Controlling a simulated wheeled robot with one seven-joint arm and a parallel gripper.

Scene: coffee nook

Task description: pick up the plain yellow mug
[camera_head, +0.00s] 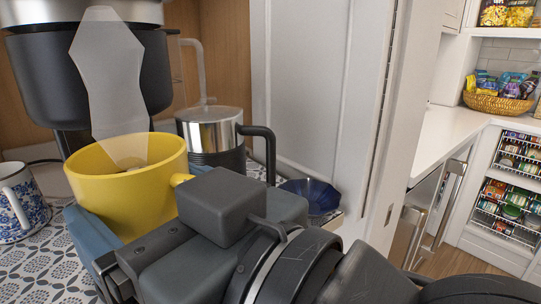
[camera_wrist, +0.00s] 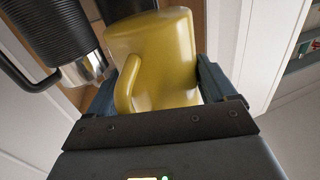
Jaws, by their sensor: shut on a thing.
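The plain yellow mug (camera_head: 126,185) is in front of the coffee maker in the head view. My gripper (camera_head: 92,252) is shut on the mug, with a blue-grey finger visible along its near left side. In the wrist view the mug (camera_wrist: 152,62) sits between the two fingers of my gripper (camera_wrist: 152,92), its handle towards the camera on the left. In the head view the handle is mostly hidden behind my gripper body. The mug's base is hidden there, so I cannot tell whether it touches the patterned surface (camera_head: 40,262).
A coffee maker (camera_head: 85,70) stands behind the mug. A blue-and-white mug (camera_head: 20,205) is at the left. A black-and-silver frother jug (camera_head: 212,135) with a handle stands right of the yellow mug. A dark blue bowl (camera_head: 312,195) lies further right, beside a white panel (camera_head: 320,85).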

